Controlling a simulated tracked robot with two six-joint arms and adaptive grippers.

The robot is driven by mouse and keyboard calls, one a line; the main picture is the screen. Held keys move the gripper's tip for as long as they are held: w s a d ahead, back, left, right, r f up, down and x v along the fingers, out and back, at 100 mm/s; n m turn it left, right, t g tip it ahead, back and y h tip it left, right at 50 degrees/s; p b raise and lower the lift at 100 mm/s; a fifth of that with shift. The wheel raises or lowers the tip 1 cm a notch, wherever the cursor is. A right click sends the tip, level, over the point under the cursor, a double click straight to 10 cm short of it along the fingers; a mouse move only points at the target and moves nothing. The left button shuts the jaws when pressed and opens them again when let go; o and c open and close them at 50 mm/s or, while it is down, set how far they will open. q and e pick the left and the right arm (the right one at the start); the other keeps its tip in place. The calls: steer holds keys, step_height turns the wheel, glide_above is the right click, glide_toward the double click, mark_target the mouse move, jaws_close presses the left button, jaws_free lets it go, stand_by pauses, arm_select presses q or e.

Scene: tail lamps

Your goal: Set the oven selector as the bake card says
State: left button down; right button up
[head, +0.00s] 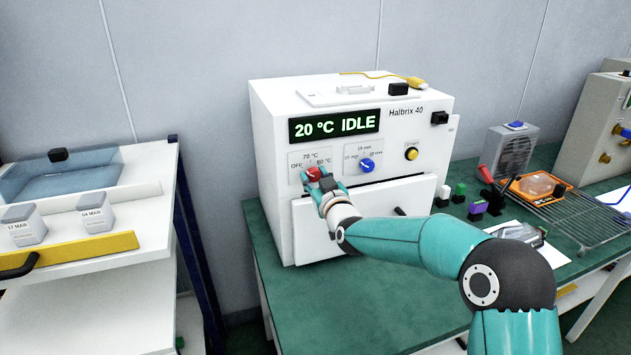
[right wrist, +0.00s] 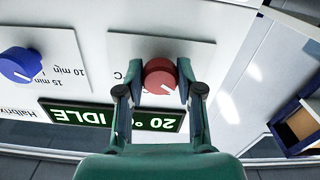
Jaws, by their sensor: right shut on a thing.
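The white oven (head: 275,215) stands on the green table, and its display (head: 334,126) reads "20 °C IDLE". The red selector knob (head: 313,174) is on the left of its front panel, with OFF, 70 °C and 80 °C printed around it. My right gripper (head: 322,181) is shut on the red knob; in the right wrist view its fingers stand on either side of the knob (right wrist: 160,76). I cannot make out the bake card. My left gripper is out of view.
A white bench (head: 90,290) with two dated grey blocks stands at the left. Right of the oven are small coloured blocks (head: 477,207), a wire rack (head: 570,222) with an orange item, and a grey heater-like box (head: 510,150). The green table (head: 370,305) is clear in front.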

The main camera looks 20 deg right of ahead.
steer(key=m+b, duration=0.2)
steer(key=b, duration=0.1)
steer(key=m+b, duration=0.2)
steer(key=b, duration=0.1)
steer(key=m+b, duration=0.3)
steer(key=shift+f, duration=0.25)
steer(key=m+b, duration=0.2)
steer(key=shift+m+b, duration=0.3)
steer(key=shift+m, duration=0.1)
steer(key=m+b, duration=0.2)
steer(key=m, duration=0.1)
steer(key=shift+r+m, duration=0.1)
steer(key=shift+m, duration=0.2)
steer(key=m+b, duration=0.1)
steer(key=m, duration=0.2)
steer(key=shift+m, duration=0.3)
steer(key=m+b, duration=0.1)
steer(key=m, duration=0.2)
steer(key=shift+m, duration=0.3)
steer(key=shift+m+b, duration=0.5)
steer(key=shift+m, duration=1)
steer(key=o, duration=1.1)
steer(key=shift+o, duration=0.4)
